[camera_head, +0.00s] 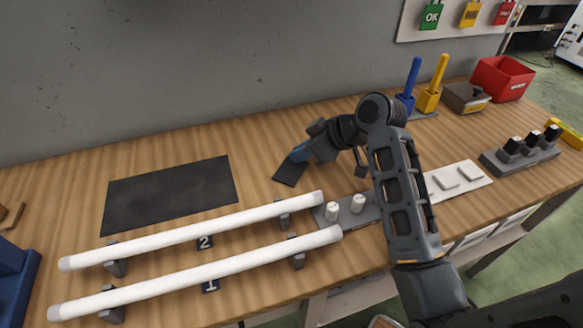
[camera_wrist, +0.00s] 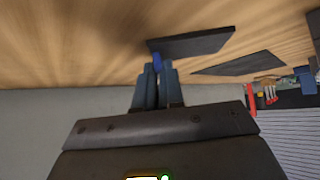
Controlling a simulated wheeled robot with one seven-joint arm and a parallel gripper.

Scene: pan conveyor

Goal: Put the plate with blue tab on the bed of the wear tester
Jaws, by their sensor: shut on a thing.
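A thin dark plate (camera_head: 289,173) is held at its edge by my gripper (camera_head: 303,153), over the wooden bench behind the rods. In the wrist view the plate (camera_wrist: 200,43) extends right from the fingertips, and its blue tab (camera_wrist: 157,60) shows between them. My gripper (camera_wrist: 158,70) is shut on the tab. The plate looks tilted in the head view; whether it touches the bench is unclear. I cannot tell for certain which fixture is the wear tester. A grey box with a dark knob (camera_head: 465,97) stands at the back right.
Two white rods (camera_head: 195,232) on stands, marked 1 and 2, lie front left. A black mat (camera_head: 170,193) lies behind them. A grey base with white pegs (camera_head: 347,212), a white tray (camera_head: 460,181), blue and yellow holders (camera_head: 427,99) and a red bin (camera_head: 502,78) stand further right.

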